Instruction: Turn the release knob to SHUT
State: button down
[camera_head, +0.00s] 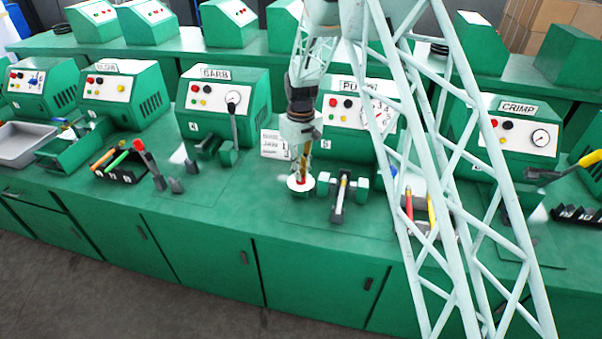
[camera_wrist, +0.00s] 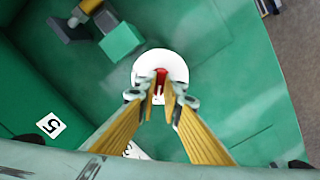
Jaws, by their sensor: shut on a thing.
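The release knob is a red grip (camera_wrist: 161,76) on a round white dial plate (camera_wrist: 172,60) lying flat on the green bench. In the head view the dial plate (camera_head: 294,185) sits in front of the PUSH-type machine numbered 5. My gripper (camera_wrist: 160,92) points straight down over the dial, its yellow fingers closed on either side of the red grip. In the head view my gripper (camera_head: 302,175) reaches down to the dial. The fingers hide part of the dial, and I cannot read its markings or the knob's exact setting.
A white card (camera_head: 272,144) stands behind the dial. A dark fixture (camera_head: 339,200) with green blocks is just right of it. The GARB-labelled machine (camera_head: 212,110) with a lever stands to the left, the CRIMP machine (camera_head: 515,135) to the right. Bench in front of the dial is clear.

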jog(key=c, duration=2.7)
grip_release()
jog(key=shift+c, duration=0.2)
jog(key=shift+r, duration=0.1)
notch_tip(320, 180, up, 12)
